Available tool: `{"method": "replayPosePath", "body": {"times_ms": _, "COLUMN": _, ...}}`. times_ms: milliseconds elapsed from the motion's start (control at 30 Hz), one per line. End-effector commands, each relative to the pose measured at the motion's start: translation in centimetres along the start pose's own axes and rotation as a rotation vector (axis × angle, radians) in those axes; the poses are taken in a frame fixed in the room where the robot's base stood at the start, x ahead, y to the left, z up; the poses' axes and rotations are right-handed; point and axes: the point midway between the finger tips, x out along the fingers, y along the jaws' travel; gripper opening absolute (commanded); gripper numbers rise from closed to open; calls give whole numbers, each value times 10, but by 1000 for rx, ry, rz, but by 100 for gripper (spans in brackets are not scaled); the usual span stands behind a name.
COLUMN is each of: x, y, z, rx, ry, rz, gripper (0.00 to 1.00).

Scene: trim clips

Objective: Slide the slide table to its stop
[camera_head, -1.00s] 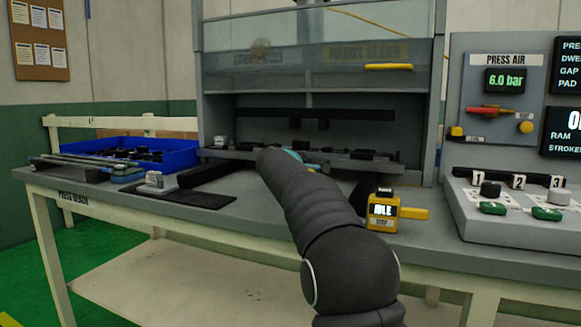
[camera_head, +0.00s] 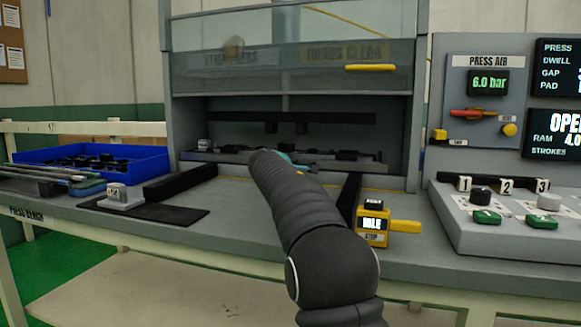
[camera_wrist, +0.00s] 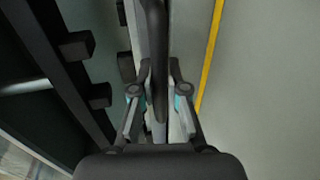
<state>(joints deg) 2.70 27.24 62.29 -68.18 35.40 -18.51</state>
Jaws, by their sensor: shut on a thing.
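The slide table (camera_head: 340,162) is a grey plate carrying dark clips and fixtures. It sits inside the press opening, under the dark upper bar (camera_head: 290,117). In the wrist view, my gripper (camera_wrist: 158,95) is shut on a dark bar-shaped handle (camera_wrist: 157,50), beside the table's grey edge. In the head view, my arm hides most of the gripper, and only a bit of teal shows at the table's front edge. Dark rails (camera_head: 180,183) run out in front of the table. The table's stop cannot be made out.
A yellow-framed box reading IDLE (camera_head: 372,223) stands right of my arm. A button console (camera_head: 500,235) is farther right. A blue bin (camera_head: 90,165) and a small grey block on a black mat (camera_head: 150,214) are at left. The press guard (camera_head: 290,70) is above.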

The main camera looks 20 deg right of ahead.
Motion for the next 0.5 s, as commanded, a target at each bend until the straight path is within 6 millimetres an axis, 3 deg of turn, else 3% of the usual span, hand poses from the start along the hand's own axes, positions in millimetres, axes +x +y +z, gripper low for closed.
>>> {"method": "replayPosePath", "body": {"times_ms": 33, "x": 0, "y": 4, "z": 1, "rx": 0, "ry": 2, "rz": 7, "gripper": 18}}
{"method": "replayPosePath", "body": {"times_ms": 100, "x": 0, "y": 4, "z": 1, "rx": 0, "ry": 1, "rz": 6, "gripper": 35}}
{"method": "replayPosePath", "body": {"times_ms": 133, "x": 0, "y": 3, "z": 0, "rx": 0, "ry": 2, "rz": 6, "gripper": 39}}
{"method": "replayPosePath", "body": {"times_ms": 500, "x": -5, "y": 2, "z": -2, "rx": 0, "ry": 3, "rz": 4, "gripper": 39}}
